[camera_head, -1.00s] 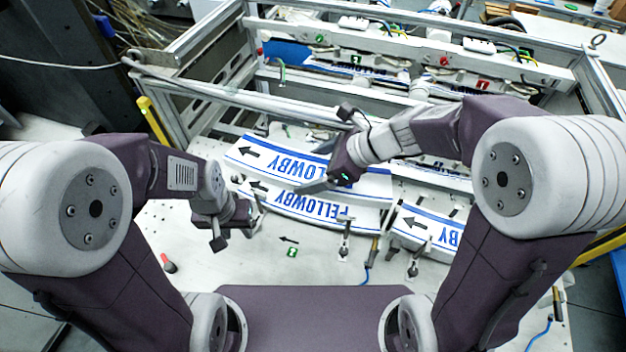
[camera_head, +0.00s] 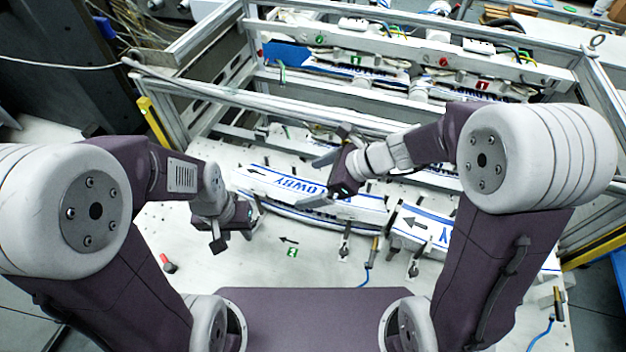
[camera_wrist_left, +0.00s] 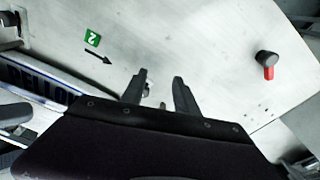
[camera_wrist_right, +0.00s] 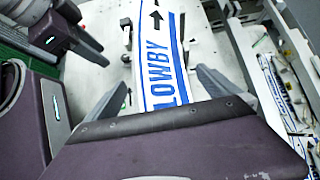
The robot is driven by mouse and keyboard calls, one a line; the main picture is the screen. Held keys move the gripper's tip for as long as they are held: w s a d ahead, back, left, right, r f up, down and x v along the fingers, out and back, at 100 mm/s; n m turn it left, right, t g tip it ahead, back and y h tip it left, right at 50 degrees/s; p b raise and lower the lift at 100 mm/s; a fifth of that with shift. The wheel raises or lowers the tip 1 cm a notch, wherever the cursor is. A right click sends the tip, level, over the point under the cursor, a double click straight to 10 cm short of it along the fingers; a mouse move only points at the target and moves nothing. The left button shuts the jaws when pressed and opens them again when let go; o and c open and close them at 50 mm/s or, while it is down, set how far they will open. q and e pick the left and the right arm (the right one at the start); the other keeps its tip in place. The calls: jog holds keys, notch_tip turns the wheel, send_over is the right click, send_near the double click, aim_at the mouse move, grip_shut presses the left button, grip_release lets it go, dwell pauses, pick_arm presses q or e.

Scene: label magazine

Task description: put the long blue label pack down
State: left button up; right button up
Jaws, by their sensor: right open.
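The long blue label pack (camera_head: 280,179), white with blue edges and blue lettering, lies over a second curved pack (camera_head: 300,221) on the white table. I cannot tell whether they touch. My right gripper (camera_head: 318,180) is open, with one finger at the far side of the pack and one at its near side. In the right wrist view the pack (camera_wrist_right: 158,60) runs between the spread fingers (camera_wrist_right: 157,92), clear of both. My left gripper (camera_head: 232,228) is left of the packs, open and empty over bare table in the left wrist view (camera_wrist_left: 160,88).
Another label pack (camera_head: 412,222) lies to the right. Black clamps (camera_head: 344,232) stand along the near side. A red-handled knob (camera_head: 167,263) is at the left. A green number 2 tag (camera_head: 292,252) marks clear table in front. A metal frame (camera_head: 220,92) rises behind.

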jog(key=p+v, duration=0.1)
jog(key=v, duration=0.1)
jog(key=p+v, duration=0.1)
jog(key=v, duration=0.1)
jog(key=p+v, duration=0.2)
jog(key=shift+a+r, duration=0.3)
jog(key=v, duration=0.6)
jog(key=shift+s+d+f+p, duration=0.1)
jog(key=shift+d+f+p, duration=0.15)
jog(key=shift+p, duration=0.1)
jog(key=shift+f, duration=0.1)
